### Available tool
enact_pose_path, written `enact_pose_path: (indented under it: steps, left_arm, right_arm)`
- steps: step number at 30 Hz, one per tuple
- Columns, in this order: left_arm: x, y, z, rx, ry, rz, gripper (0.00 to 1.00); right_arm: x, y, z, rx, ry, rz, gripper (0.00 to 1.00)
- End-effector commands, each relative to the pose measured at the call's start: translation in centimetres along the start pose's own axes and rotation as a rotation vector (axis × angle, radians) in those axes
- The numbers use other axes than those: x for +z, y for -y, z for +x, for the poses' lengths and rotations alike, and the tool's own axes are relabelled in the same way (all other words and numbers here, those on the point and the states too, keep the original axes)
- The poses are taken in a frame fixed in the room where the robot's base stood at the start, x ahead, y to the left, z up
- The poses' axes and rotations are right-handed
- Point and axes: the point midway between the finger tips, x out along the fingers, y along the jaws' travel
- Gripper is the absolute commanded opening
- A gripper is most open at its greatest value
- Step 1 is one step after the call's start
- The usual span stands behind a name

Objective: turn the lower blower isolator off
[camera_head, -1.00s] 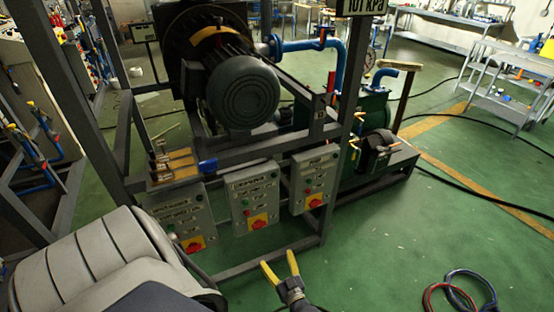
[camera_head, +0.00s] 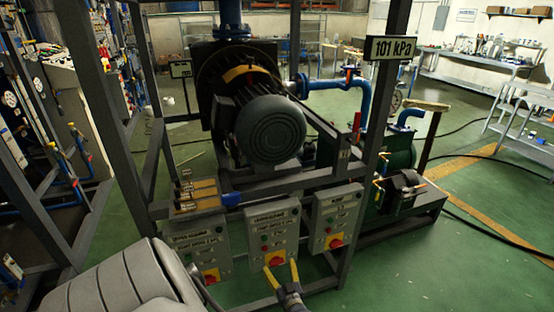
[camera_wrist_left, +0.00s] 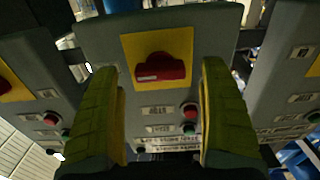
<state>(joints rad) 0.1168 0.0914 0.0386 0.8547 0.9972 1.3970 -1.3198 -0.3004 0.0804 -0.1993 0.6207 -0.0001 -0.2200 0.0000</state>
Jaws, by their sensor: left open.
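Three grey control boxes hang side by side on the frame, each with a red rotary isolator on a yellow plate. Their small labels are hard to read; the middle box (camera_head: 272,229) seems to be the lower blower's. My left gripper (camera_head: 281,268) is open just in front of that box's isolator (camera_head: 275,260). In the left wrist view the box appears upside down, with the red isolator handle (camera_wrist_left: 161,68) lying crosswise between the spread yellow fingers (camera_wrist_left: 161,80). The fingers look apart from the handle. My right gripper is not in view.
The left box (camera_head: 199,248) and the right box (camera_head: 335,219) stand close on either side, with their own isolators. Dark frame posts (camera_head: 377,130) and a large motor (camera_head: 270,129) rise behind. Green floor (camera_head: 430,275) is clear to the right.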

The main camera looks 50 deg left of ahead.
Motion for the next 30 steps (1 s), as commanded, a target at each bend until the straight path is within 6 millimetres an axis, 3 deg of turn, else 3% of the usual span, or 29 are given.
enact_pose_path:
  steps: [9, 21, 30]
  left_arm:
    - [0.0, 0.0, 2.4, 0.001, 0.0, 0.001, 0.78]
    - [0.0, 0.0, 2.6, 0.001, 0.0, 0.0, 0.78]
    - [0.0, 0.0, 2.6, 0.001, 0.0, 0.0, 0.43]
  right_arm:
    - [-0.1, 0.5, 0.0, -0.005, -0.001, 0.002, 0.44]
    - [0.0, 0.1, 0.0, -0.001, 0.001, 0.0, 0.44]
    - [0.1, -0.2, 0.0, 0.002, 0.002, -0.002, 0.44]
